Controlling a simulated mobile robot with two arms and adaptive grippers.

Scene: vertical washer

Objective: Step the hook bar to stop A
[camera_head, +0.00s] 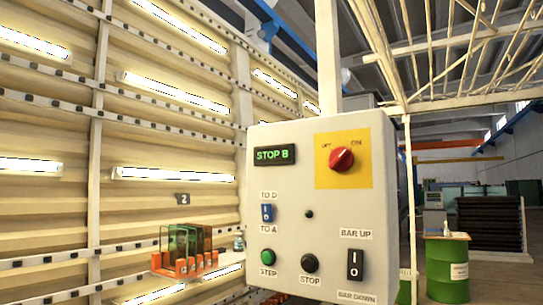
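The grey control box (318,225) hangs in the middle of the head view. Its display (274,154) reads STOP B in green. Below it is a blue switch (267,213) between the labels TO D and TO A; I cannot tell which way it is set. The green STEP button (267,257) is at the lower left, with the black STOP button (310,263) beside it. A black rocker (355,265) sits between BAR UP and BAR DOWN. I cannot make out the hook bar for certain. Neither gripper is in view.
A red rotary knob (341,159) sits on a yellow plate marked OFF and ON. A small lamp (309,214) looks dark. Dark glass panes (185,245) stand in an orange rack at left, before the lit wall. A green drum (447,268) stands at right.

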